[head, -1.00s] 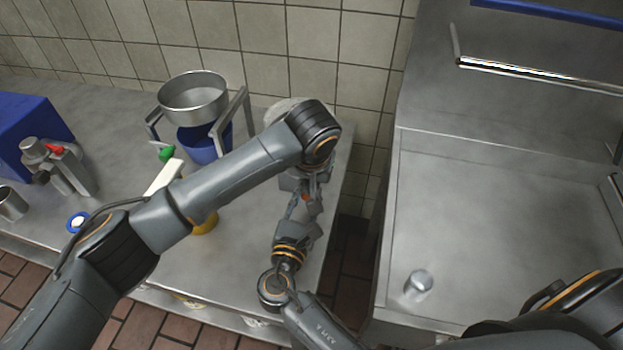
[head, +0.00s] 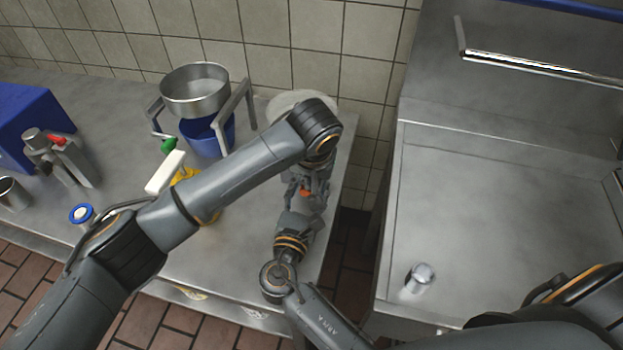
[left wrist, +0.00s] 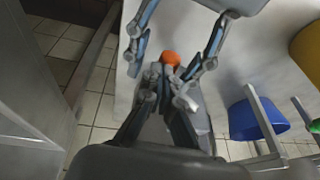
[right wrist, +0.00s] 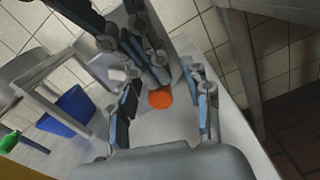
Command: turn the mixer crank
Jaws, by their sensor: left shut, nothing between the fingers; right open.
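A round orange knob shows in the left wrist view (left wrist: 170,58) and the right wrist view (right wrist: 160,98). It is a small orange patch in the head view (head: 306,190). I take it for part of the mixer crank; the mixer body is mostly hidden by my arms. My left gripper (left wrist: 160,76) is shut and empty, its fingertips close beside the knob; contact cannot be told. My right gripper (right wrist: 165,108) is open, facing the left one, its fingers spread on either side of the knob. A small white piece (right wrist: 118,75) shows near the left fingers.
A metal pan (head: 195,90) sits on a stand over a blue bowl (head: 208,136). A white block (head: 165,173) and yellow item stand left of my left arm. A round white item (head: 300,100) is behind my elbow. A metal cup (head: 420,278) stands on the right counter.

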